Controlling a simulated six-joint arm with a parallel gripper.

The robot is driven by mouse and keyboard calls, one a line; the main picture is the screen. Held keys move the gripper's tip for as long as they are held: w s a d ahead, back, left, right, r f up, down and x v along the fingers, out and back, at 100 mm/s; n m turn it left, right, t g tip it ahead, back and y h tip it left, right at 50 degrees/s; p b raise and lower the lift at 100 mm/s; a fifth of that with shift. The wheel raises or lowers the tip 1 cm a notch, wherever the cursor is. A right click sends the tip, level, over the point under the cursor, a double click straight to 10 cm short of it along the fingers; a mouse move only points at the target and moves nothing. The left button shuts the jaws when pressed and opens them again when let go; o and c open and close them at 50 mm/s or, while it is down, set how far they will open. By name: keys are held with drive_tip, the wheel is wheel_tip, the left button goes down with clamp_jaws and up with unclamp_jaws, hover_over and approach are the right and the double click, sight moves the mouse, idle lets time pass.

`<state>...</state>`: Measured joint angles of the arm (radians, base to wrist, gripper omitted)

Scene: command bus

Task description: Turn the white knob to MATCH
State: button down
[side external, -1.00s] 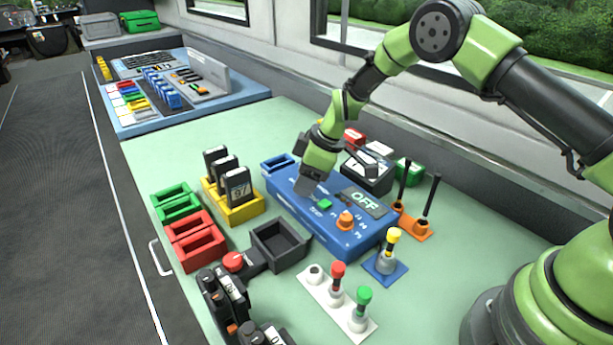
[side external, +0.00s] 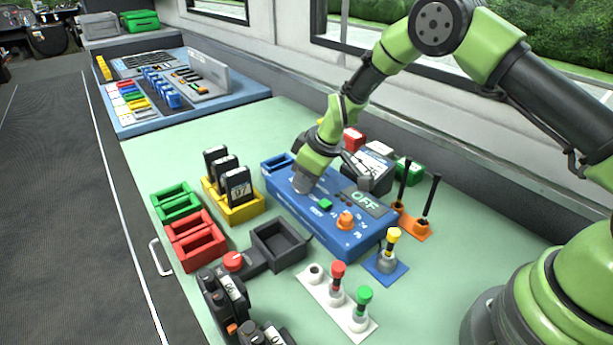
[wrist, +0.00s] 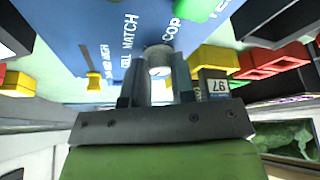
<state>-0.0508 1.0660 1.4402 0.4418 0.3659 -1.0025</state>
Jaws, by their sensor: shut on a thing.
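The white knob (wrist: 157,52) sits on the blue panel (wrist: 75,25) between my fingertips in the wrist view. My gripper (wrist: 158,88) is shut on it, one finger on each side. Printed words ring the knob, among them MATCH to its left and COPY to its right. I cannot tell where the knob points. In the side view my gripper (side external: 303,186) comes down on the left part of the blue panel (side external: 322,232) and hides the knob.
A green button (side external: 325,204) and an orange knob (side external: 345,220) are on the same panel, right of my gripper. A yellow rack (side external: 240,208) with black cartridges stands to the left. A dark tray (side external: 278,248) is in front. Black levers (side external: 427,200) stand at the right.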

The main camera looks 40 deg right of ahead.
drive_tip(key=m+h, duration=0.1)
drive_tip(key=m, duration=0.1)
drive_tip(key=m+h, duration=0.1)
drive_tip(key=m, duration=0.2)
drive_tip(key=shift+a+t, duration=0.2)
drive_tip(key=shift+t, duration=0.1)
drive_tip(key=m+h, duration=0.1)
drive_tip(key=m, duration=0.4)
drive_tip(key=shift+a+h, duration=0.15)
drive_tip(key=shift+h, duration=0.25)
drive_tip(key=m+h, duration=0.1)
drive_tip(key=m, duration=0.1)
drive_tip(key=m+g, duration=0.1)
drive_tip(key=m, duration=0.2)
drive_tip(key=shift+w+a+g+h, duration=0.15)
drive_tip(key=shift+g+h, duration=0.15)
drive_tip(key=shift+h, duration=0.1)
drive_tip(key=m+g, duration=0.1)
drive_tip(key=m, duration=0.4)
drive_tip(key=shift+w+g+h, duration=0.1)
drive_tip(key=shift+g+h, duration=0.2)
drive_tip(key=shift+g, duration=0.1)
drive_tip(key=c, duration=1)
unclamp_jaws()
drive_tip(key=shift+o, duration=0.2)
drive_tip(key=shift+r, duration=0.1)
drive_tip(key=v, duration=0.9)
drive_tip(key=shift+a+r, duration=0.25)
drive_tip(key=shift+r, duration=0.05)
